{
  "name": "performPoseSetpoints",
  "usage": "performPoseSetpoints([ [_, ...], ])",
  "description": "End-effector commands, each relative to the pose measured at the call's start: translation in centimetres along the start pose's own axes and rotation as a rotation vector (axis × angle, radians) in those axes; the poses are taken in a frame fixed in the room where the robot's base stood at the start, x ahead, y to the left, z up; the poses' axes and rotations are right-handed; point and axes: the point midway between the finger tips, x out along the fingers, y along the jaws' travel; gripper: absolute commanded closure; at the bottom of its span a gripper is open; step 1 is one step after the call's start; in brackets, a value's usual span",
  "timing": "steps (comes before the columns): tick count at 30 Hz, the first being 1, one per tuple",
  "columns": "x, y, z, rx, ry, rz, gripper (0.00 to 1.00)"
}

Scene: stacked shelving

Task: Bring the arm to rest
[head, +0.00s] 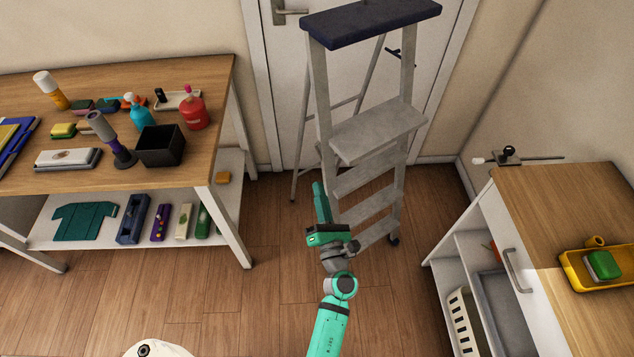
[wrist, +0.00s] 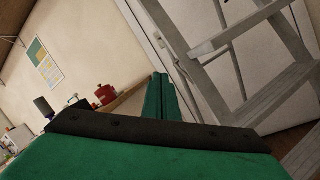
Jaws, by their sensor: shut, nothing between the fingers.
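My gripper (head: 319,190) is green and shut, with nothing between its fingers. In the head view it points up and away from my body, over the open floor in front of the stepladder (head: 372,137). My teal arm (head: 328,325) reaches up from the bottom of the picture. In the wrist view my gripper (wrist: 160,98) shows its two fingers side by side. The stepladder also shows at the right of the wrist view (wrist: 245,40).
A wooden workbench (head: 200,75) with bottles, a black bin (head: 161,146) and a lower shelf stands at left. A cabinet (head: 560,210) with a yellow tray (head: 572,275) stands at right. A white door (head: 280,85) is behind the ladder. Bare wooden floor (head: 240,300) lies between.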

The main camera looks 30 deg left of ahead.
Motion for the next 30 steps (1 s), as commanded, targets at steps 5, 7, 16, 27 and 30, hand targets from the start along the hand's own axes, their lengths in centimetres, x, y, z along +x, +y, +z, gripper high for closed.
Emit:
performPoseSetpoints([
  [5,-0.5,0.4,-0.1,0.000,0.003,0.003,1.00],
  [7,-0.4,0.6,-0.3,0.001,0.005,0.007,1.00],
  [16,-0.4,0.6,-0.4,0.002,0.007,0.008,1.00],
  [27,-3.9,0.6,-0.2,0.169,-0.036,-0.034,1.00],
  [30,-7.4,0.6,0.2,0.345,-0.090,-0.075,1.00],
])
